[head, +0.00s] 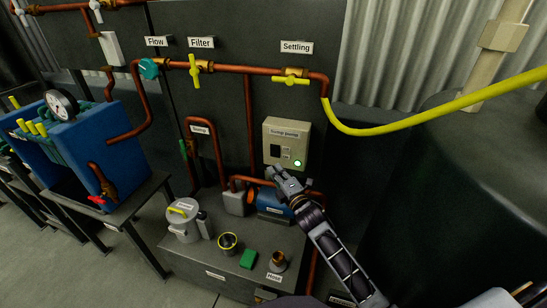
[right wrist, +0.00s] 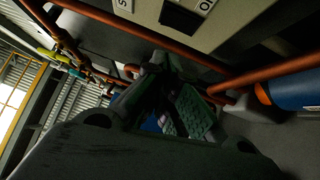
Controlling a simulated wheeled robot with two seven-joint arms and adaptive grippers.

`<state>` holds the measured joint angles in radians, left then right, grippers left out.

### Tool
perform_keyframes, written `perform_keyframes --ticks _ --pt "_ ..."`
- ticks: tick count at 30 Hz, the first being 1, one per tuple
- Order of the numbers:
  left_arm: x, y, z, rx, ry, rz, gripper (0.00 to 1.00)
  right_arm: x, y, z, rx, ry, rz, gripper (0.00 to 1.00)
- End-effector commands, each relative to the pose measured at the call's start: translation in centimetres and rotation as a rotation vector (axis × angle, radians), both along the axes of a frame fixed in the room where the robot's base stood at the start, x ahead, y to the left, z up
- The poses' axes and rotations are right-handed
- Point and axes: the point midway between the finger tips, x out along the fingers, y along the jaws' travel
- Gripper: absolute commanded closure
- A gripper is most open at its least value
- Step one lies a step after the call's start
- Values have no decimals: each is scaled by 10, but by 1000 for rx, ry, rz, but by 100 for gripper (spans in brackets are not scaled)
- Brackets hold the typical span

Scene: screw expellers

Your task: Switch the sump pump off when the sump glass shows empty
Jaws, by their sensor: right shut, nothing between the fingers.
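The beige sump pump switch box (head: 287,135) is on the dark panel, with a dark switch (head: 275,151) and a lit green lamp (head: 297,163). In the right wrist view the switch box (right wrist: 225,25) shows at the top, with its dark switch (right wrist: 180,18). My right gripper (head: 272,172) is shut and empty, just below the box's lower left part; contact cannot be told. It also shows in the right wrist view (right wrist: 172,105). A narrow dark green tube (head: 183,149) stands left of the "Sump" label (head: 200,130); its level is too small to read. My left gripper is not in view.
The blue pump motor (head: 270,201) sits below the box, near my right forearm. Copper pipes (head: 250,110) run around the box. A yellow hose (head: 400,123) hangs at right.

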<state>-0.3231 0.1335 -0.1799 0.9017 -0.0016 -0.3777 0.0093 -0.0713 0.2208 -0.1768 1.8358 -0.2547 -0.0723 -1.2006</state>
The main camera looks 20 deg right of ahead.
Motion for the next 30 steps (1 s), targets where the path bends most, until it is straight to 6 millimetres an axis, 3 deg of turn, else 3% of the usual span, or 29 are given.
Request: perform_keyframes --ticks 17,30 --pt "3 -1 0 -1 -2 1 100 45 9 4 1 -1 0 100" --pt "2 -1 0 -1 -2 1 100 73 -11 8 1 1 0 100"
